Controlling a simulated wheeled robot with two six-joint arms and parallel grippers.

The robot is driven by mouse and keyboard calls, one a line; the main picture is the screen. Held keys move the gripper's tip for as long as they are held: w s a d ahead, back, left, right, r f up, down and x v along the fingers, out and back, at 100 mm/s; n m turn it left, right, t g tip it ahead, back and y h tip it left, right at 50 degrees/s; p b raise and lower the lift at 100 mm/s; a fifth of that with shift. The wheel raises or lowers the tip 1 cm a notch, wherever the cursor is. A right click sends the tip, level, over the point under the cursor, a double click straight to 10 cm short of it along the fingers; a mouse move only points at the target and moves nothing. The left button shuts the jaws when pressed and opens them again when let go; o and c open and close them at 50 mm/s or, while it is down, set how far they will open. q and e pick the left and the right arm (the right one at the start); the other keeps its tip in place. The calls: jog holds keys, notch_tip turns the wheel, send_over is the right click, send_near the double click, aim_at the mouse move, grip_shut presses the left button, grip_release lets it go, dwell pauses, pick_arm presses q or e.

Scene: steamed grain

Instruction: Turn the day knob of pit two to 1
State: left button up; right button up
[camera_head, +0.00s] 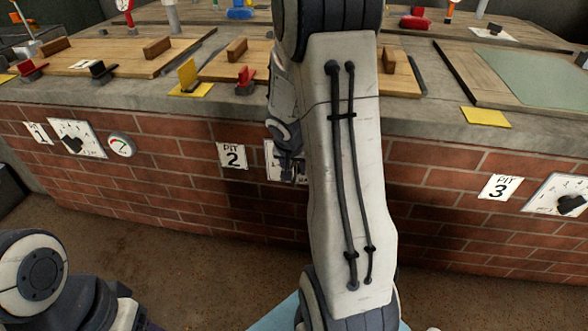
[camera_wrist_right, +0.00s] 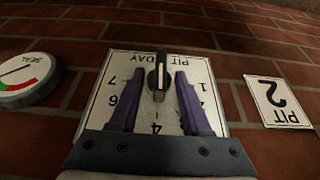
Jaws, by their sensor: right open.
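The pit two dial plate (camera_wrist_right: 118,75) fills the middle of the right wrist view, upside down. Its black day knob (camera_wrist_right: 160,75) carries a white line that stands nearly vertical in that view, one end toward the 4. I cannot tell which end is the pointer. The 1 is on the right of the plate there. My right gripper (camera_wrist_right: 155,105) is open, its purple fingers on either side of the knob, with gaps visible. In the head view my right gripper (camera_head: 289,168) and arm hide most of the plate (camera_head: 270,158). My left gripper is out of view.
The PIT 2 sign (camera_head: 232,156) is on the brick wall beside the plate. A round gauge (camera_wrist_right: 27,78) is on the plate's other side. The pit three dial (camera_head: 558,195) is far right. The counter edge (camera_head: 330,118) overhangs above.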

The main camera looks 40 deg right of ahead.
grip_shut()
jog(key=shift+w+a+f+h+b, duration=0.2)
jog(key=shift+h+b, duration=0.1)
jog(key=shift+b, duration=0.65)
jog(key=shift+w+a+f+n+g+h+b, duration=0.15)
jog(key=shift+w+a+f+n+g+h, duration=0.4)
jog(key=shift+g+h, duration=1.35)
jog(key=shift+d+f+n+g+h+b, duration=0.1)
jog(key=shift+f+n+g+h+b, duration=0.15)
jog(key=shift+n+g+h, duration=1.2)
jog(key=shift+w+a+f+n+g+h+b, duration=0.1)
jog(key=shift+w+a+f+n+g+h, duration=0.25)
jog(key=shift+g+h, duration=1.95)
jog(key=shift+d+h, duration=0.1)
jog(key=shift+h, duration=0.35)
